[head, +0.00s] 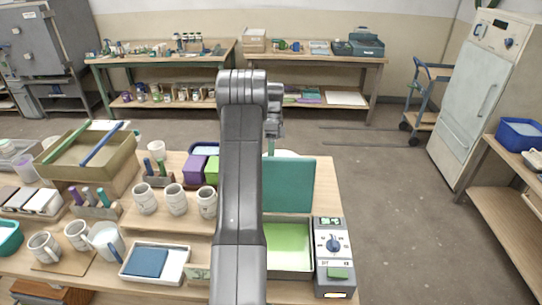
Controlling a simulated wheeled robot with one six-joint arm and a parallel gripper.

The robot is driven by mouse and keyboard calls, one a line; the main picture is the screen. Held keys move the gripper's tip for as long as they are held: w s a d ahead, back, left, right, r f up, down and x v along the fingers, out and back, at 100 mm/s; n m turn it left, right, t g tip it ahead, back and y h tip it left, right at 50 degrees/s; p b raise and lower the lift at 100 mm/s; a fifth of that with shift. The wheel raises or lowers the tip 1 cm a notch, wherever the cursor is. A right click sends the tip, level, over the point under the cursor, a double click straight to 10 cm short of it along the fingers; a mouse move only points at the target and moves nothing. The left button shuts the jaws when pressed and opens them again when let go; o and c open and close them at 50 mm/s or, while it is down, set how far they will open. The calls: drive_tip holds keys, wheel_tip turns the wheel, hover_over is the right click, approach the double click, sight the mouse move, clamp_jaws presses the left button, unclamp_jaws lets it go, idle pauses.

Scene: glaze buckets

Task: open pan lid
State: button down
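A shallow rectangular pan with a light green inside (289,244) sits at the front right of the near table. A flat teal panel (289,188), which looks like its lid, stands steeply raised along the pan's back edge. My arm covers the left part of both. My gripper (272,130) is small in view behind the arm's upper end, above and beyond the panel's top edge. A thin teal piece shows just below it; I cannot tell whether they touch. The fingers are too small and partly hidden to read.
A grey control box with a dial (333,250) stands right of the pan. Cups (176,199), purple containers (195,169) and a white tray with a blue block (146,262) crowd the left. Open floor (400,220) lies right of the table.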

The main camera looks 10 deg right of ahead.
drive_tip(key=shift+s+f, duration=0.15)
drive_tip(key=shift+f, duration=0.25)
drive_tip(key=c, duration=1.5)
unclamp_jaws()
drive_tip(key=shift+o, duration=0.2)
drive_tip(key=shift+r, duration=0.2)
